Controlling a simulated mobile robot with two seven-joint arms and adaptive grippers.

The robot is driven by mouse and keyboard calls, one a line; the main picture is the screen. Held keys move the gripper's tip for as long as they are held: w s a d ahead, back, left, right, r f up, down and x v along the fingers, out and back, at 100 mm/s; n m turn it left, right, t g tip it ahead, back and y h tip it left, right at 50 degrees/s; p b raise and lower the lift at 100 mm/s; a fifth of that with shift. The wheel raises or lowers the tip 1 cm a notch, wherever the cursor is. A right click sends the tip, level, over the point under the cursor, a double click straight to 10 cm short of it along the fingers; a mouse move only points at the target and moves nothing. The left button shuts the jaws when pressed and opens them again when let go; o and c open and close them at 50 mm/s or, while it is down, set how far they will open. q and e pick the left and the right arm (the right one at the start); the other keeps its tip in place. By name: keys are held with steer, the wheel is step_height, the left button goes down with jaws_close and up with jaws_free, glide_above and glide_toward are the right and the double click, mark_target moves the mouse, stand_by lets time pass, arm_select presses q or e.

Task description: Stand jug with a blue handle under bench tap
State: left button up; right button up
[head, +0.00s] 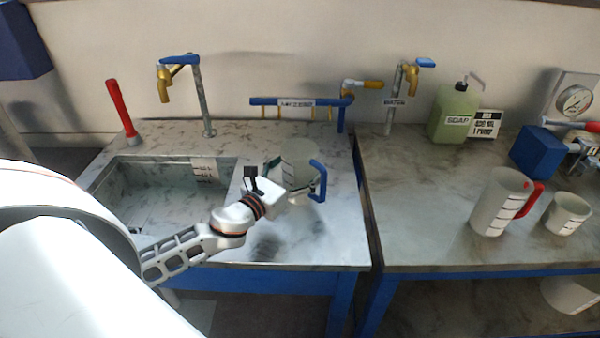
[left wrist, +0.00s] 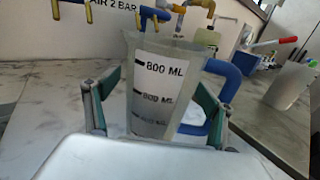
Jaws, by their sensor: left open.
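The jug with a blue handle (head: 299,160) stands upright on the left bench, right of the sink, its handle (head: 319,181) facing right. In the left wrist view the clear grey jug (left wrist: 158,70) shows an 800 ML label. My left gripper (head: 290,184) is open, one finger on each side of the jug; contact with its walls cannot be told. A brass tap with a blue lever (head: 403,78), beside a WATER label, rises from the back of the right bench. Another brass tap with a blue lever (head: 178,72) stands behind the sink. My right gripper is out of view.
The sink (head: 140,195) opens left of the jug. A blue air rail (head: 300,101) is behind it. The right bench holds a red-handled jug (head: 495,205), a small beaker (head: 567,214), a soap bottle (head: 455,110) and a blue box (head: 537,150). The surface below the WATER tap is clear.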

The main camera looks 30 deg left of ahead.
arm_select(q)
steer(key=c, duration=1.4)
steer(key=shift+r, duration=0.1)
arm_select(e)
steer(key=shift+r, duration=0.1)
arm_select(q)
steer(key=shift+r, duration=0.6)
step_height(320, 180, up, 12)
steer(key=p, duration=0.2)
steer(key=shift+f+p, duration=0.15)
steer(key=shift+p, duration=0.2)
step_height(320, 180, up, 7)
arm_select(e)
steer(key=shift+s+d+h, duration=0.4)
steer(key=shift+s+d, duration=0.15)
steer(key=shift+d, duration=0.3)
